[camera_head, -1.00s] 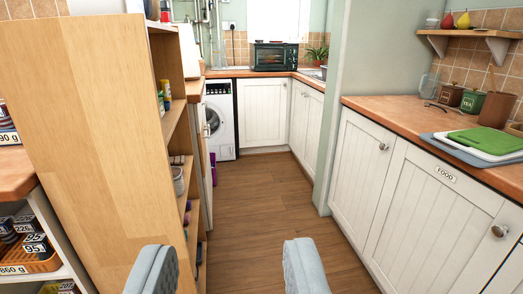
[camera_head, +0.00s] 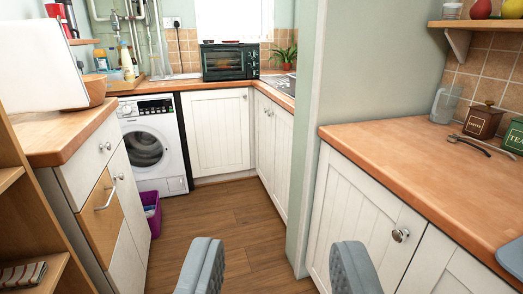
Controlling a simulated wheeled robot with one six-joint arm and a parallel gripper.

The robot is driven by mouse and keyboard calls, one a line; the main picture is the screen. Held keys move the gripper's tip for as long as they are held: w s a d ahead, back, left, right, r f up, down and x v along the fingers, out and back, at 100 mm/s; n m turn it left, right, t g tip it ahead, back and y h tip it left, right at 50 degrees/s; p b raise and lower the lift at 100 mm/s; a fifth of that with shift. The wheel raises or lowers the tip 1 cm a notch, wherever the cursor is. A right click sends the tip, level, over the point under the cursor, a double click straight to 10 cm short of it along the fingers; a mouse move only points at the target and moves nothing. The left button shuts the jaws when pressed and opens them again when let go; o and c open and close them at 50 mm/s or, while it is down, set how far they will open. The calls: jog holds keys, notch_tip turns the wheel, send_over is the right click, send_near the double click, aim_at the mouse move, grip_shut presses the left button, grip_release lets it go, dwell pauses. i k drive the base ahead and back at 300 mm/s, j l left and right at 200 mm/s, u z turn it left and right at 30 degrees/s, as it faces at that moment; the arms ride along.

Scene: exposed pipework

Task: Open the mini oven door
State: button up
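The mini oven (camera_head: 236,61) is a dark box with a glass front. It stands on the far wooden counter in the corner, below the window, and its door looks shut. My gripper (camera_head: 278,265) shows as two grey fingers at the bottom of the view, spread wide apart with only floor between them. It is open and empty, and far from the oven.
A washing machine (camera_head: 155,147) and a purple bin (camera_head: 151,212) stand left of the passage. A drawer cabinet (camera_head: 105,200) is nearer on the left. A wall end (camera_head: 330,110) and a right counter (camera_head: 400,150) border the right side. The wooden floor (camera_head: 235,215) between is clear.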

aim_at(225, 62)
jog(key=i+u, duration=0.2)
jog(key=i, duration=0.7)
jog(key=i+l+u, duration=0.2)
jog(key=i, duration=0.65)
jog(key=i+u, duration=0.15)
jog(key=i, duration=0.5)
jog(key=i+u, duration=0.2)
jog(key=i, duration=0.4)
jog(key=i+u, duration=0.15)
jog(key=i, duration=0.5)
jog(key=i+l+u, duration=0.2)
jog(key=i, duration=0.4)
